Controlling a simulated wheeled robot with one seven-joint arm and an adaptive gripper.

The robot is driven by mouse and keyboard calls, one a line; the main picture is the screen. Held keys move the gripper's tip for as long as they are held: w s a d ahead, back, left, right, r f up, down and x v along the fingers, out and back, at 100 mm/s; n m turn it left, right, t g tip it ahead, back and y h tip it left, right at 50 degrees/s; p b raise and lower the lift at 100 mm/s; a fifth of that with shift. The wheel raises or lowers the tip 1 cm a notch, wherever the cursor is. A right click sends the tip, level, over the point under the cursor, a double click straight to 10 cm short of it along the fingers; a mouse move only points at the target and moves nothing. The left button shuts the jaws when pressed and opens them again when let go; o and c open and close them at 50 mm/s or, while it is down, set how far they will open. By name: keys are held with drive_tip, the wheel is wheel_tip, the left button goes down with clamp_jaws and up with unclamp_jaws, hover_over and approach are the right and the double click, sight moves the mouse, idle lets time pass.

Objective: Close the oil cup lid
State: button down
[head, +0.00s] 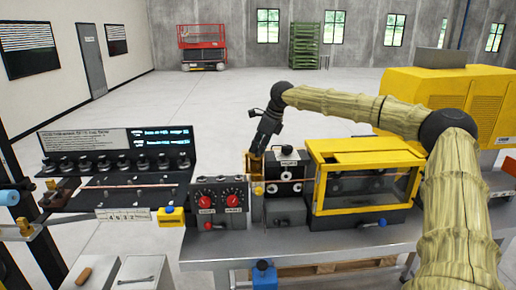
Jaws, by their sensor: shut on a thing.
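My gripper (258,150) points down at the left end of the machine on the bench. Its fingers are shut at the top of a small yellow-brass part, which looks like the oil cup lid (256,163). The lid seems to stand upright above the oil cup (257,188), a small brass-coloured box beside the black roller unit. The fingertips and the exact hold are too small to make out. The cup's inside cannot be seen.
A copper tube (130,186) runs in from the left. The bench front (330,240) is mostly clear.

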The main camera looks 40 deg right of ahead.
drive_tip(key=shift+w+r+n, duration=0.1)
drive_tip(key=shift+r+n, duration=0.15)
drive_tip(key=shift+n, duration=0.15)
drive_tip(key=c, duration=1.3)
unclamp_jaws()
drive_tip(key=shift+d, duration=0.1)
drive_tip(key=shift+f, duration=0.1)
drive_tip(key=shift+d+r, duration=0.15)
drive_tip(key=shift+r, duration=0.25)
drive_tip(key=v, duration=0.7)
